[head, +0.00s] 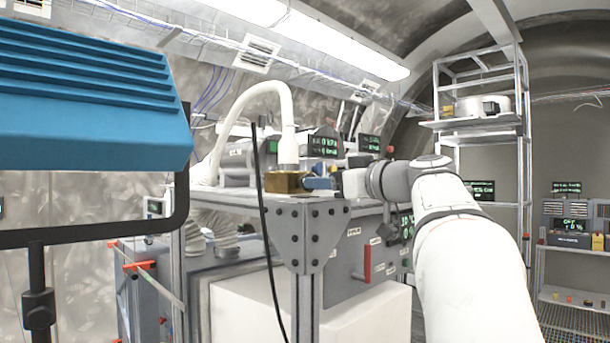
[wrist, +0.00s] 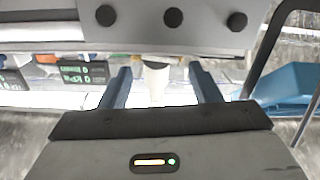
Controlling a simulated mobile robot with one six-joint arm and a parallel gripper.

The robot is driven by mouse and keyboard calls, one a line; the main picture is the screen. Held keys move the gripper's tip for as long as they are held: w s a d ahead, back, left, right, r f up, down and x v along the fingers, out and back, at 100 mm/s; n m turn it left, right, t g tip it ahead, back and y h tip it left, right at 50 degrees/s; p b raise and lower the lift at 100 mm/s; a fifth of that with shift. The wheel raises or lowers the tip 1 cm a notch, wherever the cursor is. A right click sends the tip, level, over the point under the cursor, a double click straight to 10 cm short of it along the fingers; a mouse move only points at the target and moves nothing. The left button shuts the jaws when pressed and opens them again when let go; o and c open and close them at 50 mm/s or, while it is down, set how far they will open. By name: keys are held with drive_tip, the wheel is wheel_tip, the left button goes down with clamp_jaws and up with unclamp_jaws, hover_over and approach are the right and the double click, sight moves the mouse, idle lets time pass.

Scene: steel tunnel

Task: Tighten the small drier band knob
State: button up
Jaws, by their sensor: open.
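My gripper (head: 320,183) is at the table's corner, with its blue fingers close to the right side of a brass block (head: 285,183). A white hose (head: 288,120) comes down to a grey collar above this block. In the wrist view my gripper (wrist: 160,78) has its two fingers apart. A pale hose end (wrist: 156,82) shows in line with the gap between them, and I cannot tell how far beyond the fingertips it is. I cannot make out the small drier band knob in either view; it may be hidden by the fingers or too small.
The grey metal frame corner (head: 308,228) with dark bolts lies just below my gripper. A blue ribbed box (head: 90,100) fills the left foreground. Green-lettered displays (head: 323,146) stand behind the hose.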

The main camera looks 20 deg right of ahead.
drive_tip(key=shift+p+x, duration=0.65)
drive_tip(key=shift+x, duration=1.2)
drive_tip(key=shift+d, duration=0.15)
drive_tip(key=c, duration=0.9)
drive_tip(key=shift+c, duration=0.5)
drive_tip(key=shift+f, duration=0.1)
drive_tip(key=shift+b, duration=0.3)
drive_tip(key=shift+f+m+b, duration=0.1)
drive_tip(key=shift+m+b, duration=0.55)
drive_tip(key=shift+m, duration=0.45)
drive_tip(key=shift+d+m+b, duration=0.1)
drive_tip(key=shift+m+b, duration=0.65)
drive_tip(key=shift+m, duration=1.05)
